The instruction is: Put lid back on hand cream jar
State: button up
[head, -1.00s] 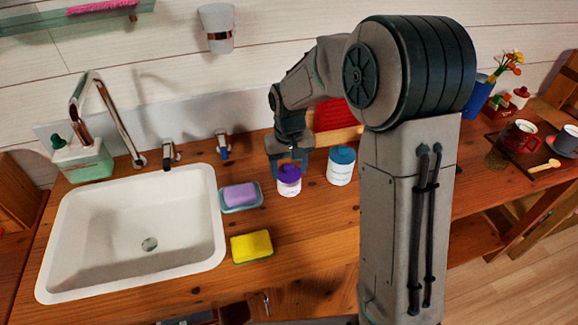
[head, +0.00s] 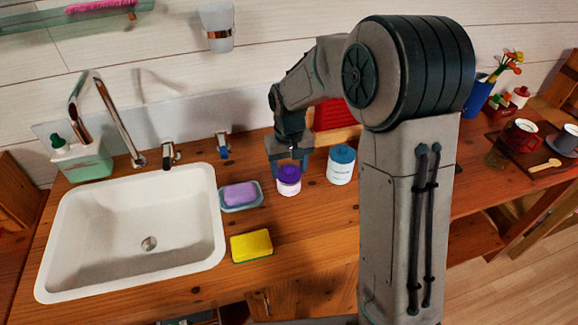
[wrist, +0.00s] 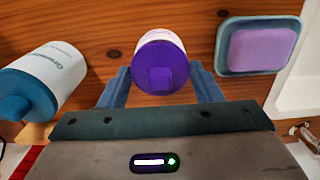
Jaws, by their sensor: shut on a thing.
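A small white jar with a purple lid (head: 289,173) stands upright on the wooden counter, right of the soap dish. In the wrist view the purple lid (wrist: 161,65), with its square raised knob, covers the white jar body (wrist: 160,37).
A white jar with a blue lid (head: 341,165) stands close on the right. A blue dish (head: 226,205) with purple soap (head: 240,194) is on the left, with a yellow sponge (head: 251,246) in front. The sink (head: 205,250) is further left. The counter in front of the jar is clear.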

dwell(0.4)
jog(key=o, duration=1.4)
jog(key=shift+r+p, duration=2.5)
jog(key=shift+r, duration=1)
grip_shut()
